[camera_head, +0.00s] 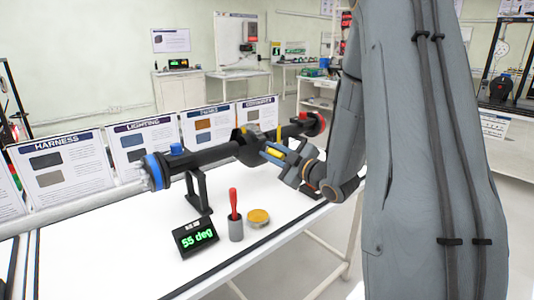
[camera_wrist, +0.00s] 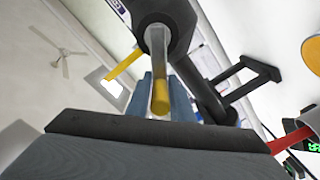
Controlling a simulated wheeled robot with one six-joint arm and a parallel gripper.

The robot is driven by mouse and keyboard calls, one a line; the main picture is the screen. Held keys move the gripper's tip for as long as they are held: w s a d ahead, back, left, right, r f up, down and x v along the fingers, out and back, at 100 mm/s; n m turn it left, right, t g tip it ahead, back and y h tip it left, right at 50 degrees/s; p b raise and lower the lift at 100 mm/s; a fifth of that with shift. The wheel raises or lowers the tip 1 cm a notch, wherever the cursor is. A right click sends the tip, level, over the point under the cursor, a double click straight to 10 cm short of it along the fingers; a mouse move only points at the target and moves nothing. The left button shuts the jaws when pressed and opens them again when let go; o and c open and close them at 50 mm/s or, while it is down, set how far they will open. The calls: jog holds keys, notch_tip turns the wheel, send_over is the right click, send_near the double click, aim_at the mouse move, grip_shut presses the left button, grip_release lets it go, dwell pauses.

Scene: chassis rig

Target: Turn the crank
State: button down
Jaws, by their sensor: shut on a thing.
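The crank (camera_head: 246,146) is a dark hub on a black horizontal bar in the head view, with a handle that has a yellow end (camera_head: 273,154). My gripper (camera_head: 273,152) reaches it from the right, its fingers on either side of the handle. In the wrist view the crank hub (camera_wrist: 165,18) is at the top, and a grey rod with a yellow end (camera_wrist: 160,106) runs down between the blue-grey fingers of my gripper (camera_wrist: 161,97). It is shut on the handle. The black display (camera_head: 196,237) on the table reads "55 deg" in green.
The black bar (camera_head: 212,153) stands on a support (camera_head: 197,190) on the white table (camera_head: 130,235). A grey cup (camera_head: 236,231) with a red-handled tool and an orange-topped round dish (camera_head: 258,217) stand near the display. Labelled panels (camera_head: 148,138) line the back. The table's left front is clear.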

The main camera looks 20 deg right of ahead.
aim_at(282, 157)
jog(key=shift+f, duration=0.15)
jog(key=c, duration=1.6)
grip_release()
jog(key=shift+c, duration=0.2)
jog(key=shift+s, duration=0.1)
jog(key=v, duration=0.7)
jog(key=shift+s+b, duration=0.3)
jog(key=shift+b, duration=0.1)
jog(key=shift+d, duration=0.1)
